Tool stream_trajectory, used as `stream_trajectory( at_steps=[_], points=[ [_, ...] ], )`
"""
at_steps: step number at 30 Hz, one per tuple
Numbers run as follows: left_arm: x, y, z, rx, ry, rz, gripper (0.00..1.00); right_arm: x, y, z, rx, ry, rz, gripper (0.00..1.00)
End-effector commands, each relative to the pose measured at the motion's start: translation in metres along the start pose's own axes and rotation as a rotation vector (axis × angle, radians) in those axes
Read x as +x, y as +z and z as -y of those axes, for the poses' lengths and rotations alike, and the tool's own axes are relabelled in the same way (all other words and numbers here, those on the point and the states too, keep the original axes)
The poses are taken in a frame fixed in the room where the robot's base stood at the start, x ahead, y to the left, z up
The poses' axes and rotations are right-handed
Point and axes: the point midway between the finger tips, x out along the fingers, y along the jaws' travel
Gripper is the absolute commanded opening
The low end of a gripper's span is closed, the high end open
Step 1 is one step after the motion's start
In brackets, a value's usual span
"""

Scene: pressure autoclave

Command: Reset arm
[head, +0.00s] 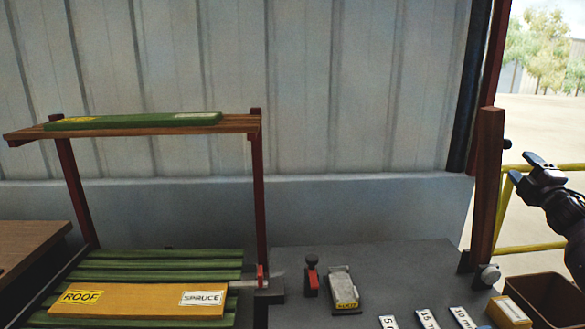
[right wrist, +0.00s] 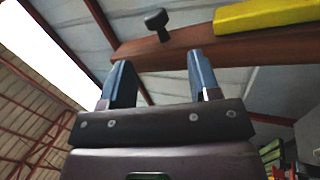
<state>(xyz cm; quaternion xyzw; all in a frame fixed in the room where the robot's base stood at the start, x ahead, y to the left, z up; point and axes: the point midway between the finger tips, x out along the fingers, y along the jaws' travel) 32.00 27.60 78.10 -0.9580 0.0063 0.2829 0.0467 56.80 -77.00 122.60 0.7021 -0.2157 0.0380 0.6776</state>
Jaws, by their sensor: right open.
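My right gripper (head: 524,167) is raised at the right edge of the head view, beside the upright wooden post (head: 488,180) and a little apart from it in that picture. In the right wrist view its two blue-tipped fingers (right wrist: 161,78) stand apart with nothing between them. A wooden beam (right wrist: 180,50) with a dark knob (right wrist: 157,22) shows beyond the fingertips. My left gripper is not in view.
A wooden board marked ROOF and SPRUCE (head: 140,300) lies on green slats (head: 160,265) under a shelf (head: 150,128).

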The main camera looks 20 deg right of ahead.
Motion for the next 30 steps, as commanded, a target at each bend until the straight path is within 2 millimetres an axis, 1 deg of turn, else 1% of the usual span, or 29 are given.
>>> stream_trajectory(
  at_steps=[1, 5, 6, 8, 9, 11, 12, 14, 15, 17, 18, 20, 21, 23, 24, 26, 27, 29, 30],
  points=[
    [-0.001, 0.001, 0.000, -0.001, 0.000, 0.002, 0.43, -0.004, -0.020, 0.020, 0.074, -0.028, 0.003, 0.56],
    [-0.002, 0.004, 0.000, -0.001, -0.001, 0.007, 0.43, -0.023, -0.056, 0.068, 0.222, -0.107, 0.025, 0.56],
    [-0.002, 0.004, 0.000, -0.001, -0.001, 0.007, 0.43, -0.032, -0.067, 0.085, 0.265, -0.136, 0.033, 0.56],
    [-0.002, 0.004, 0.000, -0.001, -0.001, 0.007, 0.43, -0.047, -0.085, 0.110, 0.331, -0.181, 0.045, 0.56],
    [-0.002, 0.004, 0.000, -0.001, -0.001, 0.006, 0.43, -0.058, -0.097, 0.127, 0.375, -0.212, 0.054, 0.56],
    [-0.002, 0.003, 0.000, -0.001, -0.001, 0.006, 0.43, -0.078, -0.116, 0.152, 0.441, -0.262, 0.068, 0.56],
    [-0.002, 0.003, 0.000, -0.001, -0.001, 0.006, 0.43, -0.092, -0.128, 0.169, 0.481, -0.295, 0.079, 0.56],
    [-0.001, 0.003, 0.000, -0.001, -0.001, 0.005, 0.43, -0.114, -0.146, 0.191, 0.543, -0.344, 0.096, 0.56],
    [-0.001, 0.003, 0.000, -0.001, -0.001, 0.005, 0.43, -0.129, -0.159, 0.205, 0.583, -0.377, 0.108, 0.56],
    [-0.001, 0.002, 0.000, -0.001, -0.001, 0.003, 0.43, -0.153, -0.178, 0.225, 0.641, -0.425, 0.127, 0.56],
    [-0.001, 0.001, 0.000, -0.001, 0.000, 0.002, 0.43, -0.169, -0.190, 0.237, 0.678, -0.456, 0.139, 0.56],
    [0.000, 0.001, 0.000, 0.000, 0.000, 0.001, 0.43, -0.194, -0.209, 0.253, 0.736, -0.502, 0.160, 0.56],
    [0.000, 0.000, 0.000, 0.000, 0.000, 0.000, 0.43, -0.212, -0.221, 0.264, 0.771, -0.534, 0.174, 0.56],
    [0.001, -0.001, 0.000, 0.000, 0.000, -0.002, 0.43, -0.238, -0.240, 0.277, 0.825, -0.578, 0.195, 0.56],
    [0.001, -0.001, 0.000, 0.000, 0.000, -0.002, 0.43, -0.255, -0.253, 0.284, 0.862, -0.607, 0.210, 0.56],
    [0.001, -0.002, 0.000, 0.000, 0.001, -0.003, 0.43, -0.282, -0.273, 0.294, 0.915, -0.651, 0.233, 0.56],
    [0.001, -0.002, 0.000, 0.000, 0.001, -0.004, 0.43, -0.300, -0.286, 0.299, 0.950, -0.679, 0.247, 0.56],
    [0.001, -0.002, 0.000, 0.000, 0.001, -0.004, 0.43, -0.328, -0.306, 0.306, 1.003, -0.720, 0.272, 0.56],
    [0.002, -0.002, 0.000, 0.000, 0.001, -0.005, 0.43, -0.347, -0.319, 0.309, 1.039, -0.747, 0.289, 0.56]
  ],
)
